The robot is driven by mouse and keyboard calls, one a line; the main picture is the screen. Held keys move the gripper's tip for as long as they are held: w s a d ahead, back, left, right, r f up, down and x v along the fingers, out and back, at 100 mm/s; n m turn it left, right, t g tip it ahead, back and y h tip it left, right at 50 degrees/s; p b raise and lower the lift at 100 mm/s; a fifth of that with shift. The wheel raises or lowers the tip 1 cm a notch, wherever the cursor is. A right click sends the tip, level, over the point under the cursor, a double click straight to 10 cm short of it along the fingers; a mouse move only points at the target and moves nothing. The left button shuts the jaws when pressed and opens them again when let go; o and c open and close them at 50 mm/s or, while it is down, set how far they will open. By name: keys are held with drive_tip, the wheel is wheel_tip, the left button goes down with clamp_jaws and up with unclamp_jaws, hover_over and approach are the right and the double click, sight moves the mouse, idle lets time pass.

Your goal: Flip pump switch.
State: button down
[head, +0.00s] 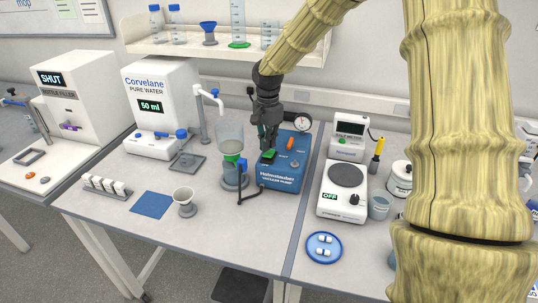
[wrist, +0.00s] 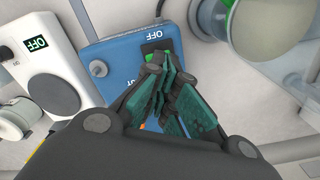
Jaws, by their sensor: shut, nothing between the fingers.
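The blue vacuum pump (head: 278,178) stands on the bench, and its top also shows in the wrist view (wrist: 108,58). Its green switch (head: 268,156) is on the top, beside the word OFF in the wrist view. There the green switch (wrist: 150,56) is partly covered by my fingertips. My gripper (head: 267,147) points down over the switch, its fingers together and empty. In the wrist view my gripper (wrist: 164,72) has its tips at the switch. I cannot tell whether they touch it or which way the switch is tilted.
A filter flask (head: 233,174) with a clear funnel (head: 229,135) stands close at left. A hotplate (head: 341,203) reading OFF stands at right. The bench in front of the pump is clear.

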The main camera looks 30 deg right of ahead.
sight(268, 154)
drive_tip(key=shift+f+b, duration=0.45)
drive_tip(key=shift+f, duration=0.9)
idle(1.0)
drive_tip(key=shift+r+p, duration=2.85)
drive_tip(key=shift+r, duration=0.7)
